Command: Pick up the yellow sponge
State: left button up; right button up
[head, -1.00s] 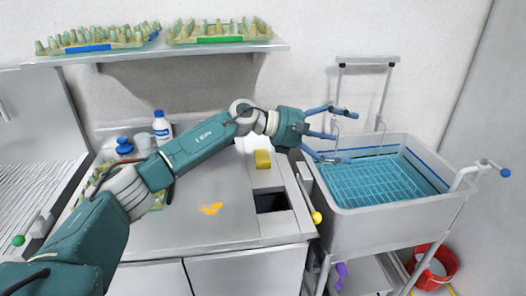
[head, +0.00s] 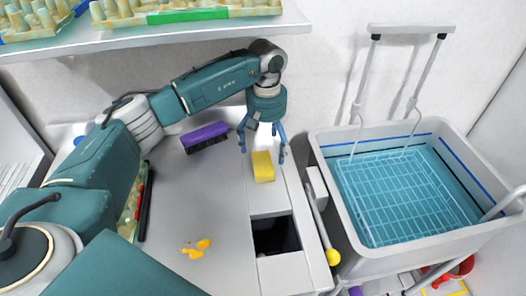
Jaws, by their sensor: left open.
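The yellow sponge (head: 263,168) is a small block lying on the light strip at the right side of the counter, behind a dark square opening. My left gripper (head: 262,152) points down just above and behind the sponge. Its blue fingers are spread apart, to the left and right of the sponge's far end, with nothing held. I cannot tell whether the fingers touch the sponge. My right gripper is not in view.
A purple brush (head: 205,137) lies left of the sponge. A yellow spill (head: 197,249) is on the counter (head: 200,205). The dark opening (head: 275,235) is in front. A grey sink (head: 325,150) with a blue rack stands right. A shelf (head: 160,38) with egg trays hangs above.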

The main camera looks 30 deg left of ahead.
aim_at(267, 162)
pick_arm(q)
jog(key=f+p, duration=0.2)
jog(key=f, duration=0.1)
jog(key=shift+s+d, duration=0.2)
jog(key=shift+s, duration=0.2)
jog(key=f, duration=0.1)
jog(key=f+p, duration=0.1)
jog(key=f, duration=0.1)
jog(key=shift+w+p, duration=0.2)
jog(key=shift+p, duration=0.1)
jog(key=shift+w+f, duration=0.1)
jog(key=shift+f, duration=0.5)
jog(key=c, duration=1.2)
jog(key=shift+c, duration=0.2)
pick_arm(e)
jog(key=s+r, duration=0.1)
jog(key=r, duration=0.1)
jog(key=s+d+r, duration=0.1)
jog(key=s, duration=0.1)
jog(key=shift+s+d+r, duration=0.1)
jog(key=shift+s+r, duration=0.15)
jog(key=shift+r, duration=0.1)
